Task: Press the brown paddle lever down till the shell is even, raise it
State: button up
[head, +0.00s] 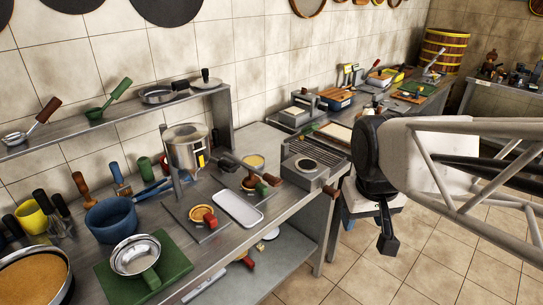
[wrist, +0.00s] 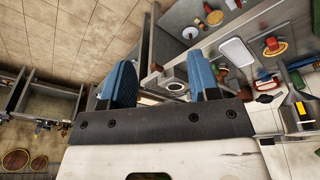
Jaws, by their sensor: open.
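A steel hopper (head: 185,150) stands on the bench in the head view. A dark lever reaches right from it, with a brown paddle end (head: 272,180) and a green handle close by; which part belongs to which is hard to tell. My gripper (head: 348,213) is beyond the bench's right end, apart from the lever. In the wrist view its two blue fingers (wrist: 163,85) are spread with nothing between them.
A white tray (head: 238,208) lies right of the shell. A steel box with a round top plate (head: 312,163) stands at the bench's right end. A blue bowl (head: 110,218) and a green board (head: 172,270) fill the left. Floor to the right is open.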

jog(key=w+a+f+n, duration=0.1)
jog(key=w+a+n, duration=0.15)
jog(key=w, duration=0.55)
jog(key=w+a+n, duration=0.1)
jog(key=w+a, duration=0.2)
jog(key=w, duration=0.6)
jog(key=n+h, duration=0.1)
jog(key=n, duration=0.4)
send_over(273, 178)
jog(key=s+a, duration=0.1)
jog(key=s+a+x, duration=0.1)
jog(key=s+x, duration=0.1)
jog(key=x, duration=0.7)
jog(key=shift+f+g, duration=0.4)
jog(key=shift+f+m, duration=0.1)
jog(key=shift+m, duration=0.15)
jog(key=shift+w+d+f, duration=0.15)
jog(key=shift+w+f, duration=0.05)
jog(key=shift+f, duration=1.05)
jog(key=shift+w+d+f, duration=0.15)
jog(key=shift+w+f, duration=0.05)
jog(key=shift+f, duration=1)
jog(key=shift+w+d+f, duration=0.15)
jog(key=shift+f, duration=1.1)
grip_shut()
